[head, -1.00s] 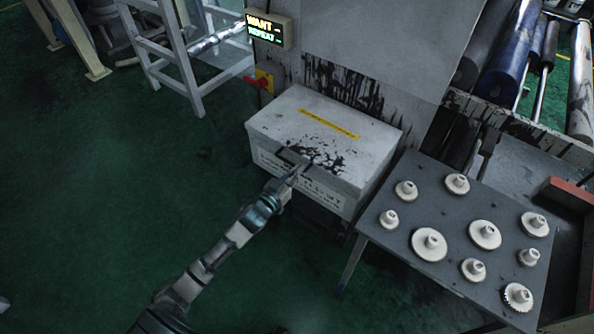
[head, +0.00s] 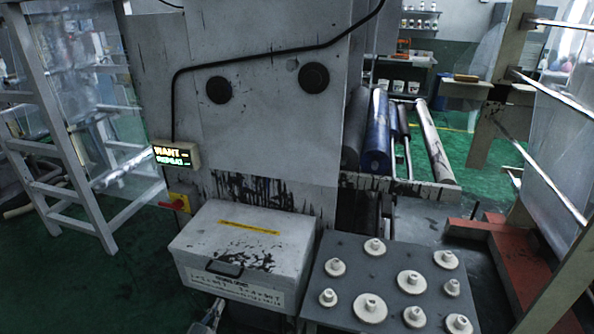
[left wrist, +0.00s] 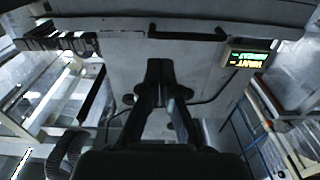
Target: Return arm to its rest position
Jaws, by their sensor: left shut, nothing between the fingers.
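My left gripper (head: 214,312) shows only in part at the bottom edge of the head view. It is in front of the white box (head: 240,250) with the dark handle, below that handle. In the left wrist view the two dark fingers (left wrist: 160,75) come together at their tips, shut with nothing held. The box's lid is down, and its top has black smears and a yellow strip. My right gripper is in neither view.
A grey table (head: 335,312) with several white gears stands right of the box. A display (head: 176,155) and a red switch (head: 176,203) are on the machine's left side. A white frame (head: 60,150) stands at the left. Open green floor lies at the lower left.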

